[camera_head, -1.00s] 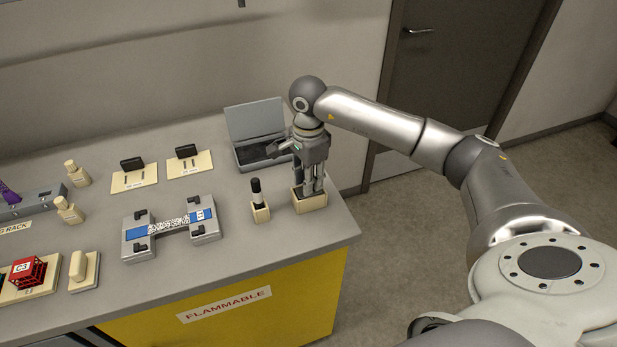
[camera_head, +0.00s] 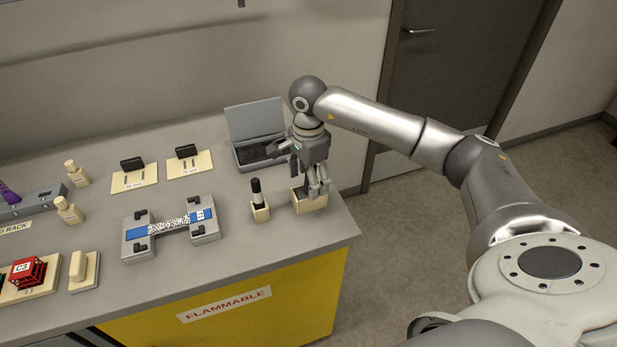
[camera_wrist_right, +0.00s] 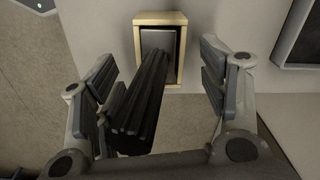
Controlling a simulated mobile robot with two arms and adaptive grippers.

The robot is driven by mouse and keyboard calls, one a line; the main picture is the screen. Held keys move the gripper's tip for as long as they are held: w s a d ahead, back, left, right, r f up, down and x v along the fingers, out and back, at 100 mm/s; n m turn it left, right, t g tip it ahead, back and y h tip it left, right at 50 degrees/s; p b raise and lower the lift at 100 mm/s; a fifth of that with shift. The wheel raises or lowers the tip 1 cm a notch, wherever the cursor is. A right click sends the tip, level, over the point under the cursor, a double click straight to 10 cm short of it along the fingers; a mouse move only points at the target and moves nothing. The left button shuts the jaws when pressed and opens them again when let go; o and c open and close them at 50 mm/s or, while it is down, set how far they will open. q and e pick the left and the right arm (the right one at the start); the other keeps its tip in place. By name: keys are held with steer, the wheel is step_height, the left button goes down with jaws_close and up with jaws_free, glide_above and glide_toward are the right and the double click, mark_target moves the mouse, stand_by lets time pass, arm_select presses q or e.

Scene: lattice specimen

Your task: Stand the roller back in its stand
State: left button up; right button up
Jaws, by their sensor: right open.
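The roller (camera_wrist_right: 142,95), with a dark ridged handle, has its far end inside the open top of a pale wooden box stand (camera_wrist_right: 137,45). Whether it is fully seated or slightly tilted I cannot tell. In the head view the stand (camera_head: 309,205) is at the right end of the bench, and my gripper hides most of the roller. My right gripper (camera_head: 318,191) is just above the stand. Its fingers are open on either side of the handle, which lies closer to the left finger in the wrist view. Contact there is unclear. My left gripper is not in view.
A small block with a black marker (camera_head: 257,192) stands just left of the stand. An open grey case (camera_head: 255,133) is behind. A clamped specimen fixture (camera_head: 171,228) lies further left. The bench's right edge is close to the stand.

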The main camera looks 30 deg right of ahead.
steer(key=shift+r+p, duration=1.35)
steer(key=shift+r, duration=1.15)
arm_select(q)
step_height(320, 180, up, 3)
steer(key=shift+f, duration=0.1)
arm_select(e)
step_height(320, 180, up, 12)
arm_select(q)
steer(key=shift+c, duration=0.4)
